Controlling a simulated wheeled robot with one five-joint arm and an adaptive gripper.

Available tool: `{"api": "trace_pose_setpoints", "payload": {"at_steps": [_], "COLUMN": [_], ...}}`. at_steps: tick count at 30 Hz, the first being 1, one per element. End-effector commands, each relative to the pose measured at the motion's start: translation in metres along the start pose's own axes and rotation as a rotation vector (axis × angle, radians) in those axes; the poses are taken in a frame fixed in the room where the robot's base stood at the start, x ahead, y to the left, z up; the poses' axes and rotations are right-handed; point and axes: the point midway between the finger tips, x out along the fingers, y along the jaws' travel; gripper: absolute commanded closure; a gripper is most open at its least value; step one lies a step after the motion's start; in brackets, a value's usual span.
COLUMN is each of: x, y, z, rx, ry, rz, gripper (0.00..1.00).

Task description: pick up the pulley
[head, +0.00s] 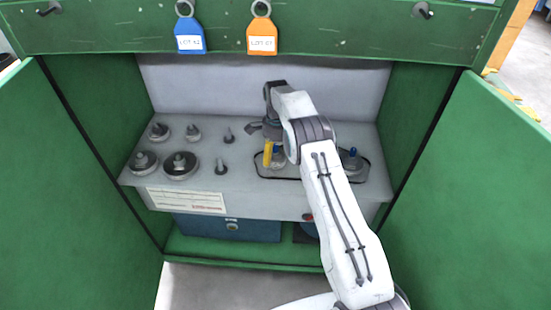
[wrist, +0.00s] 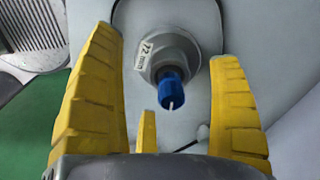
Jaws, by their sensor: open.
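A grey round pulley (wrist: 168,53) with a "72 mm" label and a blue-tipped post (wrist: 172,90) shows between my fingers in the wrist view. In the head view a grey piece with a blue top (head: 278,155) stands beside my yellow finger, on the grey shelf inside a black outline; it seems to be the same one. My gripper (wrist: 167,50) is open, with a yellow finger on either side of the pulley and visible gaps. In the head view my gripper (head: 268,154) is partly hidden by my wrist. Whether the fingers reach down to the pulley's height is unclear.
Another grey piece with a blue top (head: 352,161) stands to the right in the outline. Several grey discs and pegs (head: 180,163) stand on the left of the shelf. Green cabinet doors (head: 75,170) flank it; blue and orange tags (head: 262,37) hang above.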

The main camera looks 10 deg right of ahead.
Motion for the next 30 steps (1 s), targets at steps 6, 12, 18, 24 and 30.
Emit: {"api": "trace_pose_setpoints", "payload": {"at_steps": [6,12,18,24,30], "x": [0.015,0.017,0.016,0.016,0.016], "y": [0.001,0.000,0.000,0.000,0.001], "z": [0.000,0.000,0.000,0.000,0.000], "rx": [0.000,0.000,0.000,0.000,0.000], "ry": [0.000,0.000,0.000,0.000,0.000], "rz": [0.001,0.000,0.000,0.000,0.000], "gripper": [0.16,0.16,0.26,0.44,0.62]}}
